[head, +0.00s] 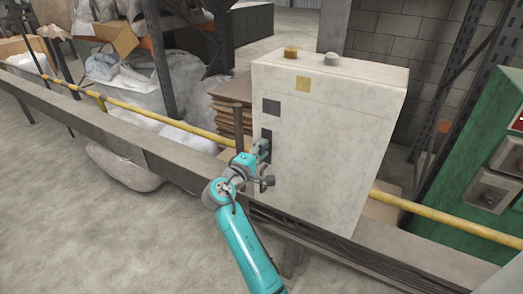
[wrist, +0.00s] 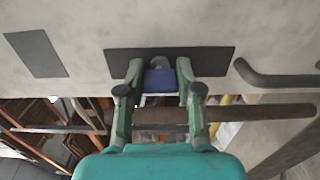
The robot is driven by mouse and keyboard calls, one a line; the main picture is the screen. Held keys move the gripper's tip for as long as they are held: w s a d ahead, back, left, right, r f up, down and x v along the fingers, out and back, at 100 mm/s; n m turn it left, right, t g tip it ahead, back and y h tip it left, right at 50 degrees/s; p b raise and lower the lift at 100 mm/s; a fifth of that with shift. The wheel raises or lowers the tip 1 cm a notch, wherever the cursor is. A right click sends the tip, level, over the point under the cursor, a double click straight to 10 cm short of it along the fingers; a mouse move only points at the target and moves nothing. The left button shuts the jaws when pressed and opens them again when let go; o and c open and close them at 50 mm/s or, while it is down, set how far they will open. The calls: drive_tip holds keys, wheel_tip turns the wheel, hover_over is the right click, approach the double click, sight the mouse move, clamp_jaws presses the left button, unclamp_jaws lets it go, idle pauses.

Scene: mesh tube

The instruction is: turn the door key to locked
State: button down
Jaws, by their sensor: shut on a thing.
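A small blue key (wrist: 159,81) sits at a round grey lock on a dark plate (wrist: 215,62) on the cabinet's front. My gripper (wrist: 159,76) has its two green fingers closed on both sides of the key. In the head view, my gripper (head: 262,148) reaches the dark plate (head: 266,134) near the left edge of the pale cabinet (head: 330,150). The key is hidden there behind the fingers. I cannot tell how far the key is turned.
A dark curved handle (wrist: 272,79) sticks out beside the plate. A brown post (head: 238,122) stands just left of the cabinet. A yellow rail (head: 150,113) and a grey beam (head: 110,142) run along the front. A green machine (head: 480,170) stands right.

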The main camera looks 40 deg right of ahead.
idle(0.3)
drive_tip(key=c, duration=0.8)
unclamp_jaws()
drive_tip(key=shift+o, duration=0.2)
drive_tip(key=v, duration=1.2)
